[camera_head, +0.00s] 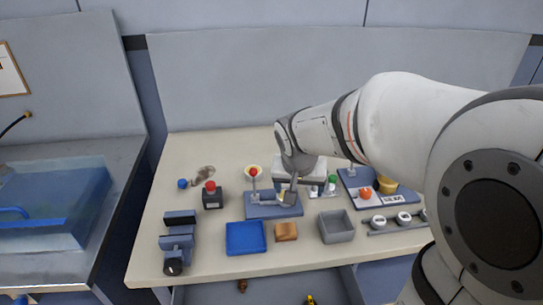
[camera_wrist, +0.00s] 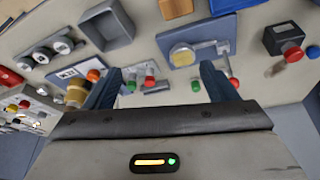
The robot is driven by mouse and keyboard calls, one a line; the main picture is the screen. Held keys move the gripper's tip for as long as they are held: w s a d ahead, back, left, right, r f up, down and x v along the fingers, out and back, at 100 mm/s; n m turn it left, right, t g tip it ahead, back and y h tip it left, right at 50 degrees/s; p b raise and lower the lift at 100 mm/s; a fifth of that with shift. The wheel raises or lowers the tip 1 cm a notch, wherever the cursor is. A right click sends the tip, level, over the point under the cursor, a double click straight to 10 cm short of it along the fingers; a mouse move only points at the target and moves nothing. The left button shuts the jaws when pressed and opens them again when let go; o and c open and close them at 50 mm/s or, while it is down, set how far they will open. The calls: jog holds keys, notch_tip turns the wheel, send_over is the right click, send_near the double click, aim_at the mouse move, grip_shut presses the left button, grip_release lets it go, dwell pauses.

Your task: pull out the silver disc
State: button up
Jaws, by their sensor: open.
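A blue-grey fixture plate (camera_head: 262,211) stands in the middle of the bench, with an upright red-topped post (camera_head: 253,173). In the wrist view, the plate (camera_wrist: 219,30) carries a round, pale yellowish disc (camera_wrist: 182,54) with a grey bar beside it. I cannot tell whether this is the silver disc; no other plainly silver disc stands out. My gripper (camera_head: 290,193) points down over the right part of the plate and hides some of it. In the wrist view, the two blue fingers of my gripper (camera_wrist: 162,85) are wide apart with nothing gripped between them.
A blue tray (camera_head: 246,237), a brown block (camera_head: 286,231) and a grey bin (camera_head: 336,226) stand in front. A black box with a red button (camera_head: 212,196) and a vise (camera_head: 178,240) are left. Dials (camera_head: 404,218) and a second fixture (camera_head: 379,190) are right. Green and red knobs are near my fingers.

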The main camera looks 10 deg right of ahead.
jog(key=shift+m, duration=0.9)
jog(key=w+f, duration=0.3)
jog(key=w+a+f+b, duration=0.1)
jog(key=w+f, duration=0.2)
jog(key=w, duration=0.1)
jog(key=w+f+b, duration=0.1)
jog(key=w+f, duration=0.2)
jog(key=shift+w+a+f, duration=0.15)
jog(key=shift+a+f, duration=0.2)
jog(key=shift+f, duration=0.05)
jog(key=shift+t, duration=0.3)
jog(key=x, duration=0.6)
jog(key=shift+w+d+f, duration=0.1)
jog(key=shift+d+f, duration=0.1)
jog(key=shift+f, duration=0.15)
jog(key=c, duration=1.1)
jog(key=o, duration=0.5)
jog(key=shift+c, duration=1.4)
